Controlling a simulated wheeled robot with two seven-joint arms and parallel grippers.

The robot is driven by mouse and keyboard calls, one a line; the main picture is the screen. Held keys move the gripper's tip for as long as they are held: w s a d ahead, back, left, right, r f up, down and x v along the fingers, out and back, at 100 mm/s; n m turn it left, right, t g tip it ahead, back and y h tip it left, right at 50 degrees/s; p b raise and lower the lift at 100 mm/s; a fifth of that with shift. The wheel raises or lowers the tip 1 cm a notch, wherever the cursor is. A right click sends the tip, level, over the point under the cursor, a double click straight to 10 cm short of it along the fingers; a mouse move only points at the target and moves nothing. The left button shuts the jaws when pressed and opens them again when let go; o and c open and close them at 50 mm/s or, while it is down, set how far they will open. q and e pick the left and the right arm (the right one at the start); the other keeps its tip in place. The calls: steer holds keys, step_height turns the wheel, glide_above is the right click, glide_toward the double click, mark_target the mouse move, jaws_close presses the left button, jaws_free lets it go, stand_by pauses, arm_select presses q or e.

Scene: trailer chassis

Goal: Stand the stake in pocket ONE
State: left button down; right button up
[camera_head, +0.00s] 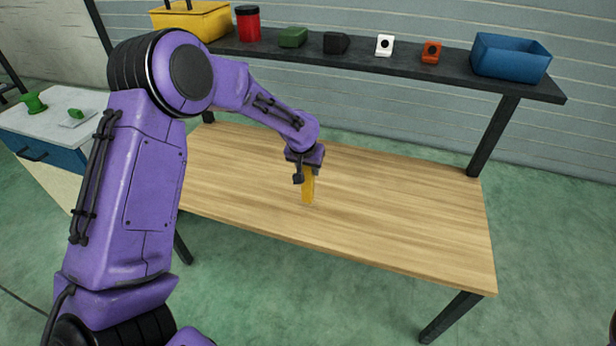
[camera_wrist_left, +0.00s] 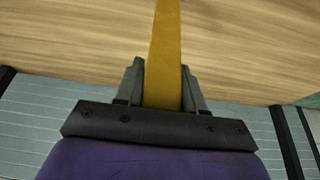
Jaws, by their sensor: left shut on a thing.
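My left gripper (camera_head: 304,173) is shut on the stake (camera_head: 308,189), a flat yellow-orange bar. The stake hangs down from the fingers, close to upright, over the middle of the wooden table. I cannot tell whether its lower end touches the tabletop. In the left wrist view the stake (camera_wrist_left: 165,50) runs straight out from between the two grey fingers of the gripper (camera_wrist_left: 163,85), with wood behind it. No chassis or pocket, and so no pocket ONE, can be made out in either view. My right gripper is not in view.
The wooden table (camera_head: 400,220) is otherwise bare where visible. A dark shelf (camera_head: 460,76) behind it carries a yellow box (camera_head: 205,22), a red can (camera_head: 248,24), several small blocks and a blue bin (camera_head: 510,57). A white-topped cabinet (camera_head: 50,130) with green items stands left.

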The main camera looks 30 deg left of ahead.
mark_target(308, 176)
arm_select(q)
steer(key=shift+w+a+f, duration=0.1)
steer(key=shift+w+f, duration=0.05)
steer(key=shift+f, duration=0.75)
steer(key=shift+w+f, duration=0.1)
steer(key=shift+f, duration=0.9)
steer(key=c, duration=0.7)
jaws_free()
steer(key=shift+s, duration=0.1)
